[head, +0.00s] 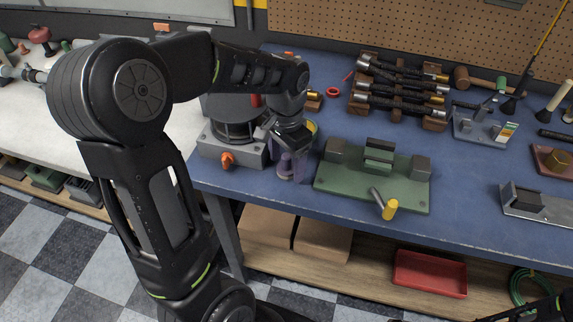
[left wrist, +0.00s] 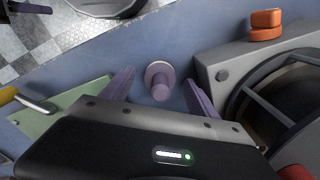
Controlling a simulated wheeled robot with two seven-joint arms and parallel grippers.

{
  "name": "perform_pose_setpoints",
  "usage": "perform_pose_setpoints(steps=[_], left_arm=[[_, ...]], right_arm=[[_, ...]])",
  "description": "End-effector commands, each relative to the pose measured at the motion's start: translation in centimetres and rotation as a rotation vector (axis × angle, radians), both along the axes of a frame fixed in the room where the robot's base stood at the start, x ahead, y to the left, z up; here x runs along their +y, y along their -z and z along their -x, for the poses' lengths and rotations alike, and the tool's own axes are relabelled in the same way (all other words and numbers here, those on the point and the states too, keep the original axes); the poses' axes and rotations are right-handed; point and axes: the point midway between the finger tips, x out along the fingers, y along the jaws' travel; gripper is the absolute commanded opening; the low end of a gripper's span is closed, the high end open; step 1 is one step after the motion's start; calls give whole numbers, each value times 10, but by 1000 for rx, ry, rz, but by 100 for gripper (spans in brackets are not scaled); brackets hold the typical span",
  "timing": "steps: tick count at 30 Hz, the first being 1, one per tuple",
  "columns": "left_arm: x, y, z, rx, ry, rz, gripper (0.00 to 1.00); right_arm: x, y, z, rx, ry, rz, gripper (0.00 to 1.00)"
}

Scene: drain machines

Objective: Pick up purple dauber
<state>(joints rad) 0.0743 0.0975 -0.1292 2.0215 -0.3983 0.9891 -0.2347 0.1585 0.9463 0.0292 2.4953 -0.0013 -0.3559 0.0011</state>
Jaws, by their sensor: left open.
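The purple dauber (left wrist: 160,82) stands on the blue bench, with a knob-like handle and a pale-rimmed round base. In the head view the dauber (head: 285,167) is at the bench's front left, beside the grey machine, partly hidden by my gripper. My left gripper (head: 294,170) is pointed down over it. In the left wrist view its two purple fingers (left wrist: 158,95) are spread, one on each side of the dauber, with gaps between. It holds nothing. My right gripper is not seen; only a dark part of my arm shows at the lower right corner.
A grey machine (head: 231,150) with an orange knob stands close to the left of the dauber. A green fixture plate (head: 350,180) with a yellow-handled lever lies close to its right. A rack of rods (head: 400,90) stands behind. The bench's front edge is near.

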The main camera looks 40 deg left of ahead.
Motion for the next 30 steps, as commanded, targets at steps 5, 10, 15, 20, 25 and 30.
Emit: perform_pose_setpoints(steps=[5, 10, 15, 20, 25, 30], left_arm=[[0, 0, 0, -1, 0, 0, 69], [0, 0, 0, -1, 0, 0, 69], [0, 0, 0, -1, 0, 0, 69], [0, 0, 0, -1, 0, 0, 58], [0, 0, 0, -1, 0, 0, 45], [0, 0, 0, -1, 0, 0, 31]], right_arm=[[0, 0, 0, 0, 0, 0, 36], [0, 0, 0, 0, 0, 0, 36], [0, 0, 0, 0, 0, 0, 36], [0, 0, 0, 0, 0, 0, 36], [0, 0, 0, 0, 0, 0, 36], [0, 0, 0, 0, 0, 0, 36]])
